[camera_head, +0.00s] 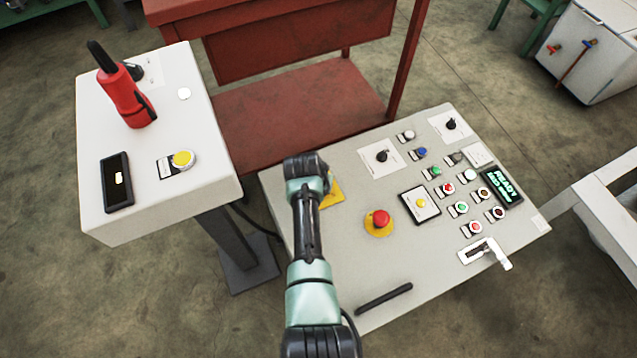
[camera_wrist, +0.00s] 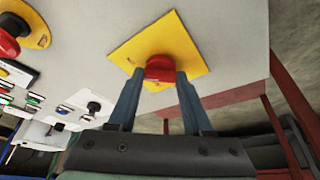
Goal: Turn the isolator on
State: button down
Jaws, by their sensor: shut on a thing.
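The isolator shows in the wrist view as a red knob (camera_wrist: 160,69) on a square yellow plate (camera_wrist: 190,58), fixed to the grey panel. My gripper (camera_wrist: 160,78) is at the knob, with one blue-grey finger on each side, shut on it. The knob's turn position cannot be read, since the fingers cover part of it. In the head view my arm hides the knob, and only part of the yellow plate (camera_head: 333,193) shows beside my gripper (camera_head: 322,180).
A red emergency button (camera_head: 379,219) on a yellow disc sits right of my gripper. Several small buttons and dark selector knobs fill the panel's right side. A black bar handle (camera_head: 384,298) lies near the front. A white box (camera_head: 150,60) with a red-and-black handle stands left.

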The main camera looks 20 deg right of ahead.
jog(key=shift+m, duration=0.6)
jog(key=shift+c, duration=1.6)
grip_release()
jog(key=p+v, duration=0.6)
jog(key=v, duration=0.7)
jog(key=shift+a, duration=0.2)
jog(key=shift+w, duration=0.25)
